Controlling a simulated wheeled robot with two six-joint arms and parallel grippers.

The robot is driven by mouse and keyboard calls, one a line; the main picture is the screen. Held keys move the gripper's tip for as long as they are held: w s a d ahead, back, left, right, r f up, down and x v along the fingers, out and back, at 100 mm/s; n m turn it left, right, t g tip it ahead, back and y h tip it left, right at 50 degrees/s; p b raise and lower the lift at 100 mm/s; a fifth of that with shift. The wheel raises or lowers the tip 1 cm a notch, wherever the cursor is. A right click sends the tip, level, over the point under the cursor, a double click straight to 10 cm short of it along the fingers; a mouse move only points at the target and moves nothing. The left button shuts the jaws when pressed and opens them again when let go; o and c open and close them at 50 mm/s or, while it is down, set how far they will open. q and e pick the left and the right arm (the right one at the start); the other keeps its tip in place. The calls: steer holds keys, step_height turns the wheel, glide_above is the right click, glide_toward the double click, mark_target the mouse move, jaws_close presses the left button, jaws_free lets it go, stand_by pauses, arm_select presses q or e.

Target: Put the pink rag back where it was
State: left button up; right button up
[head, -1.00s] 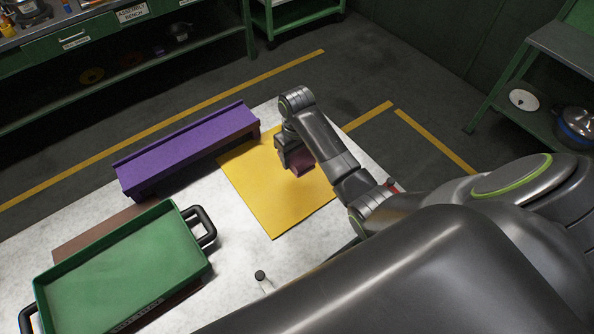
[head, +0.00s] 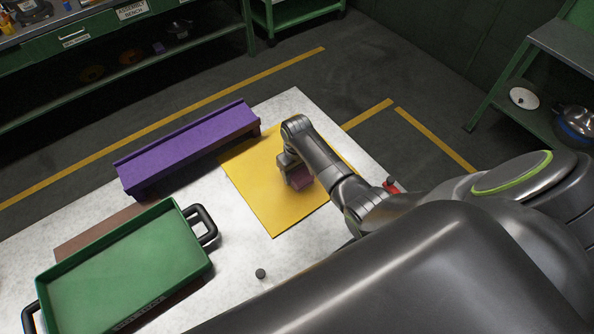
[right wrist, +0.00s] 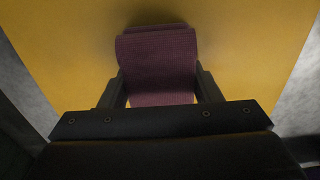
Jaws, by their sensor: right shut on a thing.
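The pink rag (head: 301,179) is in my right gripper (head: 297,178), over the yellow mat (head: 262,195) on the table. In the right wrist view the rag (right wrist: 157,62) looks folded and dark pink, with the fingers of my right gripper (right wrist: 160,88) shut on either side of it. The yellow mat (right wrist: 245,50) fills the background there. A shadow lies on the mat just beyond the rag. I cannot tell whether the rag touches the mat. My left gripper does not show.
A purple bench-shaped rack (head: 190,147) stands left of the mat. A green tray (head: 125,270) with black handles sits at the lower left. A bottle with a dark cap (head: 260,273) stands near the front edge. A red item (head: 391,185) is beside my right arm.

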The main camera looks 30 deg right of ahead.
steer(key=shift+f, duration=0.2)
steer(key=o, duration=1.1)
steer(key=shift+r, duration=0.25)
step_height(320, 180, up, 12)
